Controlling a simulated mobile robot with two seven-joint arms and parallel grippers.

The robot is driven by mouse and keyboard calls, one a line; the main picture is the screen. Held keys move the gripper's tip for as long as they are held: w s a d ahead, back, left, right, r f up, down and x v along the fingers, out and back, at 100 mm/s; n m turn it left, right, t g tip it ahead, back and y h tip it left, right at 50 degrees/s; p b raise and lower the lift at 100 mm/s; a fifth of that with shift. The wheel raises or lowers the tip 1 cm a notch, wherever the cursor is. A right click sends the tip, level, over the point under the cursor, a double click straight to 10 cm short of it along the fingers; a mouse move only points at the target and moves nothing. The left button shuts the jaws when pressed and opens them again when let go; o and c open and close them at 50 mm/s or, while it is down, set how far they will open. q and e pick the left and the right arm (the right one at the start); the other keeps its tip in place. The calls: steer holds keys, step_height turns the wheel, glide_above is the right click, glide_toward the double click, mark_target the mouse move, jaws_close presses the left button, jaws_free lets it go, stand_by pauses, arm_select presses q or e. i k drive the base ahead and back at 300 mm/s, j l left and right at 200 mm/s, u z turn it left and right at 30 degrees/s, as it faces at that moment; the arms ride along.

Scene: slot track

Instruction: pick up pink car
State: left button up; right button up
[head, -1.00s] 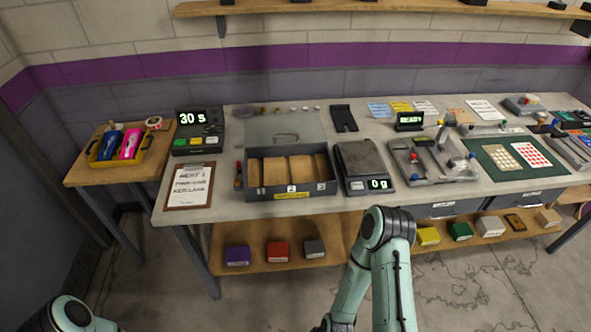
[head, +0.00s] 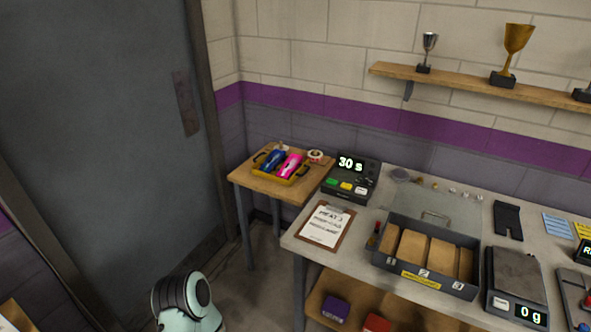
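The pink car (head: 289,166) lies in a yellow tray (head: 290,182) on the small wooden side table (head: 264,184), to the right of a blue car (head: 271,160). Part of my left arm shows at the bottom of the head view, well below and in front of the side table. Neither gripper shows in this view.
A roll of tape (head: 316,156) lies behind the tray. A timer (head: 350,180) reading 30 s, a clipboard (head: 326,227), a compartment box (head: 427,254) and a scale (head: 516,282) stand on the long workbench. A grey door (head: 110,120) is at the left; bare floor lies before the side table.

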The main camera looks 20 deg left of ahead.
mark_target(294, 161)
steer(key=i+j+u, duration=0.15)
steer(key=i+u, duration=0.25)
steer(key=i+j+u, duration=0.1)
steer(key=u, duration=0.25)
steer(key=i+l+u, duration=0.1)
steer(key=i+u, duration=0.3)
